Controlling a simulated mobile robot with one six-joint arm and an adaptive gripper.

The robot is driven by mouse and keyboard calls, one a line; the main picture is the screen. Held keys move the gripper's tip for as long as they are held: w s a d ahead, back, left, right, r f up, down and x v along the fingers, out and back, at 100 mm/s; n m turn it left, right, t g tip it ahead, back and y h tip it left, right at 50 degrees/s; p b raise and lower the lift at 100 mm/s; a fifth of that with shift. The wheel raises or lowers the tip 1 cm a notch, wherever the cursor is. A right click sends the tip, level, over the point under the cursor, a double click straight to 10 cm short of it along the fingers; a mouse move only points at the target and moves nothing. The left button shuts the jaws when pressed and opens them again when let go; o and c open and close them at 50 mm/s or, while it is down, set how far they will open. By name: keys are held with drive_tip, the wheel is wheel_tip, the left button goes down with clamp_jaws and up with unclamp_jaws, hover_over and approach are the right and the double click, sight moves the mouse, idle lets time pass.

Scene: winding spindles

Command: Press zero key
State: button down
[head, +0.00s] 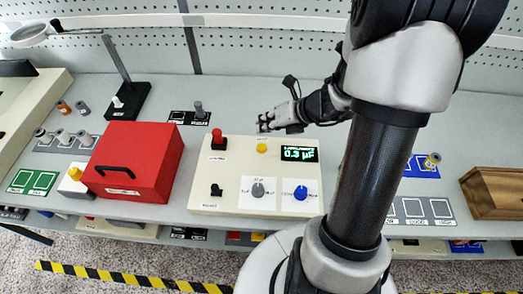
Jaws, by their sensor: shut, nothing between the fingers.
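A cream instrument panel (235,172) stands on the bench in the middle of the head view. Its small display (299,154) reads 0.3 µF in green. A yellow button (262,148) sits left of the display, with a small label above it too small to read; I cannot tell whether it is the zero key. My gripper (264,124) is shut and empty. It points left near the panel's back edge, just above the yellow button in the picture, and appears apart from it. Its exact height is unclear.
The panel also bears a red knob (217,136), a black switch (216,190), a grey knob (258,188) and a blue knob (300,193). A red box (135,158) stands to the left. My arm hides the bench right of the panel.

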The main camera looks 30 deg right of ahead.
sight(263, 145)
drive_tip(key=shift+f+b, duration=1.85)
drive_tip(key=shift+f, duration=0.75)
drive_tip(key=shift+f, duration=0.15)
drive_tip(key=shift+f+b, duration=0.3)
drive_tip(key=shift+f+b, duration=0.35)
drive_tip(key=shift+f, duration=0.15)
drive_tip(key=shift+r, duration=0.1)
drive_tip(key=shift+r+p, duration=0.85)
drive_tip(key=shift+p, duration=0.1)
wheel_tip(263, 145, up, 5)
drive_tip(key=p, duration=0.5)
drive_tip(key=shift+r, duration=0.1)
